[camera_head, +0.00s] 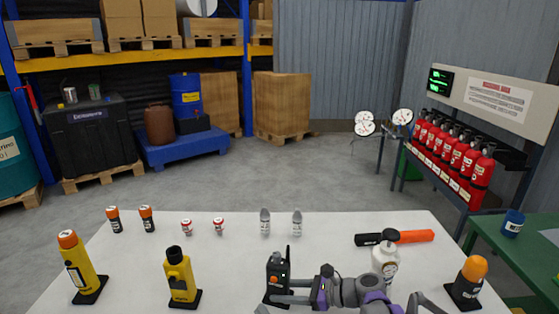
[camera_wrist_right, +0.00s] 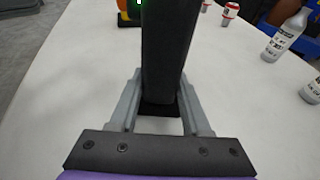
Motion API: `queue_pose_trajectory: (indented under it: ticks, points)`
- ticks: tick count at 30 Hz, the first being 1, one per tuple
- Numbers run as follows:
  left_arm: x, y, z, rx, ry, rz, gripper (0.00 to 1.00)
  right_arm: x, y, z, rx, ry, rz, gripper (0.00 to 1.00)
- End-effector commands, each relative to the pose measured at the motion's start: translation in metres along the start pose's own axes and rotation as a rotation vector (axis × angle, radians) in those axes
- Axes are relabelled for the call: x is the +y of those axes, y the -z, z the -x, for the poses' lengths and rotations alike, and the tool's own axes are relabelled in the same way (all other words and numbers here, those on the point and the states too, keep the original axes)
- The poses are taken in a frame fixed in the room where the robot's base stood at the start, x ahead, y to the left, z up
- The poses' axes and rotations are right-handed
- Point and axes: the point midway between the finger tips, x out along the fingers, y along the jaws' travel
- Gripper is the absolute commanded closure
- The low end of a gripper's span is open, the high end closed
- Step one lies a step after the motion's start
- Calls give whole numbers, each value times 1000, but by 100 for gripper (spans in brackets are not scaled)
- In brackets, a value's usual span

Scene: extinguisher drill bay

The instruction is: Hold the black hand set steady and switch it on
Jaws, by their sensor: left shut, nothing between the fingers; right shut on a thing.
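The black hand set (camera_head: 278,267) stands upright near the front middle of the white table, its thin antenna pointing up. A small orange spot shows on its front. My right gripper (camera_head: 283,290) reaches in from the right and is shut on its lower part. In the right wrist view the dark body of the hand set (camera_wrist_right: 168,50) rises between the fingers of my right gripper (camera_wrist_right: 160,98), with a small green patch at the top edge. My left gripper (camera_head: 262,309) shows only as a grey tip at the bottom edge, shut and empty, just left of the hand set.
Yellow devices with orange (camera_head: 80,268) and black (camera_head: 180,277) tops stand left. Several small bottles line the back. The table (camera_head: 225,262) is clear just behind the hand set.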

Motion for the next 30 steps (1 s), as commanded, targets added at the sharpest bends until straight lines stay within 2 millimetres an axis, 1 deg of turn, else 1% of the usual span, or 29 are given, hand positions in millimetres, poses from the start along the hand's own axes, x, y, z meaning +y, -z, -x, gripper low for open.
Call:
queue_pose_trajectory:
  ticks: [8,9,14,24,26,29,30]
  points:
    - [2,-1,2,0,0,0,100,0,0,0,0,0,0,100]
    - [2,-1,2,0,0,0,100,0,0,0,0,0,0,47]
    - [1,-1,2,0,0,0,100,0,0,0,0,0,0,18]
    - [1,-1,2,0,0,0,100,0,0,2,0,0,0,18]
    - [1,-1,2,0,0,0,100,0,0,7,0,1,0,18]
    - [1,-1,2,0,0,0,100,-1,0,22,1,3,-1,18]
    - [1,-1,2,0,0,0,100,0,0,30,1,3,-1,18]
